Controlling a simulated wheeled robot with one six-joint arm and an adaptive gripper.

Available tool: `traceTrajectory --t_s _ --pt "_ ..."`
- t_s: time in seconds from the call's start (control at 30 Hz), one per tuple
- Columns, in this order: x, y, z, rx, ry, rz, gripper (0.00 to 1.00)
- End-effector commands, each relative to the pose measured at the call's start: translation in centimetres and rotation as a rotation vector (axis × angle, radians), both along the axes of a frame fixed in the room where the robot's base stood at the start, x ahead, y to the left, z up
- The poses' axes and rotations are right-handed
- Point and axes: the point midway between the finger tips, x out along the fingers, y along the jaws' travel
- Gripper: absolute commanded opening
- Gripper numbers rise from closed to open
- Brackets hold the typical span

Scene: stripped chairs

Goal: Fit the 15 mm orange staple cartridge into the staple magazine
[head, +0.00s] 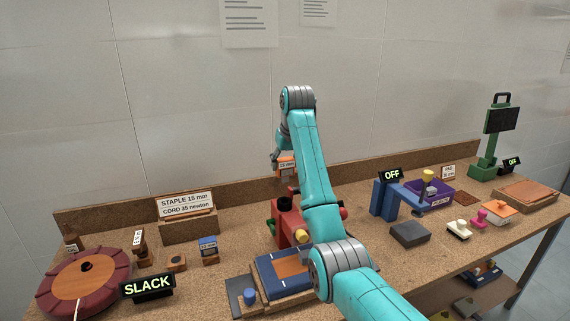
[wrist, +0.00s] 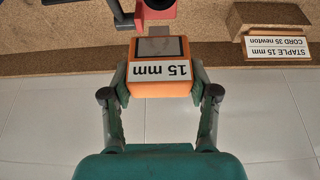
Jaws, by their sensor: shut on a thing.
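The orange staple cartridge (wrist: 158,50) with its "15 mm" label is between the two fingers of my gripper (wrist: 159,82) in the wrist view. The label reads upside down there. In the head view the cartridge (head: 287,168) is held in the air above the bench, in front of the wall, partly hidden by my arm. My gripper (head: 277,160) is shut on it. A red device (head: 290,225) stands on the bench below, partly behind my arm. A red part with a dark round opening (wrist: 157,5) shows beyond the cartridge. I cannot tell which part is the magazine.
A sign block (head: 187,205) reads "STAPLE 15 mm, CORD 35 newton". A blue press (head: 384,198) and a purple tray (head: 440,194) stand right.

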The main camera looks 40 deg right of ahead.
Motion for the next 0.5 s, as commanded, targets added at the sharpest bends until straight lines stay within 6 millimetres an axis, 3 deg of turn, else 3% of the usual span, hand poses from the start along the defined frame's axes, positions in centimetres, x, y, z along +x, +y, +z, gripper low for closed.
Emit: traceTrajectory --t_s 0.5 --pt "0.0 0.0 -2.5 0.001 0.002 0.0 0.0"
